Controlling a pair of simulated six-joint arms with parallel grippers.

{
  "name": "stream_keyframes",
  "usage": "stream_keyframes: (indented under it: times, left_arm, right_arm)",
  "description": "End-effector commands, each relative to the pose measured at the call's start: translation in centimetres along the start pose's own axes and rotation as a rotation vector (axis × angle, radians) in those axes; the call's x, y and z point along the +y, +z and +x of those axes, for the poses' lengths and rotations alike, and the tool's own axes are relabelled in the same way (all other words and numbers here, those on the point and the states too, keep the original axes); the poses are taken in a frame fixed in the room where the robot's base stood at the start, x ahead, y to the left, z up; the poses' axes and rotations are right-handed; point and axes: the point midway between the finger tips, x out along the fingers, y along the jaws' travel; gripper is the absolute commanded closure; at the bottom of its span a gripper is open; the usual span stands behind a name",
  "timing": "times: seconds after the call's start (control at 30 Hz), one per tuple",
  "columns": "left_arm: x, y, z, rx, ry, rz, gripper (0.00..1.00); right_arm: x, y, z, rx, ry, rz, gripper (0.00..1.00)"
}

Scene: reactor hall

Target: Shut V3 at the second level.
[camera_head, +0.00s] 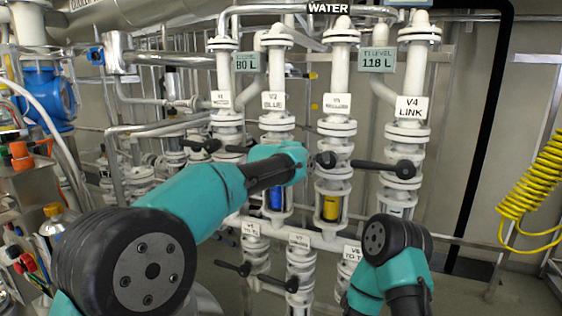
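The V3 valve (333,186) stands on a white flanged pipe under a label (337,104) reading V3 YELLOW. A round black handle hub (325,160) shows on its front; any lever to its left is hidden behind my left arm. A sight glass (331,208) below it holds yellow liquid. My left arm crosses from lower left, and its teal wrist end is just left of the V3 hub. Its fingertips cannot be made out, nor whether they touch the lever. My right arm rises at lower right; its gripper is not in view.
V4 (400,185), labelled LINK, has its black lever pointing left towards V3. V1 (228,125) and V2 (277,122) stand to the left. Display plates read 80 L (247,62) and 118 L (377,60). Lower valves (300,262) have black levers. A yellow coiled hose (535,190) hangs right.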

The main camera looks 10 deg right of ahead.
Motion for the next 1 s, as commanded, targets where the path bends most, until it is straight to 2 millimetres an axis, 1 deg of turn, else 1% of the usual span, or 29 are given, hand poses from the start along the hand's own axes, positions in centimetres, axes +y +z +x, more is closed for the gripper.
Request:
stream_keyframes:
  times: [0.03, 0.2, 0.5, 0.53, 0.6, 0.77, 0.8, 1.0]
  left_arm:
    - [0.34, 0.36, 0.13, -0.003, 0.002, 0.013, 1.0]
    - [0.51, 0.98, 0.39, -0.009, 0.0, 0.03, 1.0]
    - [0.56, 0.98, 0.38, -0.009, 0.001, 0.031, 1.0]
    - [0.56, 0.99, 0.38, -0.009, 0.001, 0.032, 0.74]
    - [0.55, 0.99, 0.39, -0.009, 0.001, 0.031, 0.67]
    - [0.44, 1.02, 0.43, -0.01, -0.001, 0.029, 0.52]
    - [0.42, 1.03, 0.44, -0.01, -0.002, 0.028, 0.5]
    - [0.35, 1.06, 0.45, -0.01, -0.003, 0.027, 0.5]
  right_arm:
    - [0.01, 0.0, 0.0, 0.0, 0.0, 0.0, 0.51]
    - [0.01, 0.0, 0.0, 0.0, 0.0, 0.0, 0.51]
    - [0.01, 0.0, 0.0, 0.0, 0.0, 0.0, 0.51]
    - [0.01, 0.0, 0.0, 0.0, 0.0, 0.0, 0.51]
    - [0.0, 0.0, 0.0, 0.0, 0.0, 0.0, 0.51]
    - [0.0, 0.0, 0.0, 0.0, 0.0, 0.0, 0.51]
    - [0.0, 0.0, 0.0, 0.0, 0.0, 0.0, 0.51]
    - [0.0, 0.0, 0.0, 0.0, 0.0, 0.0, 0.51]
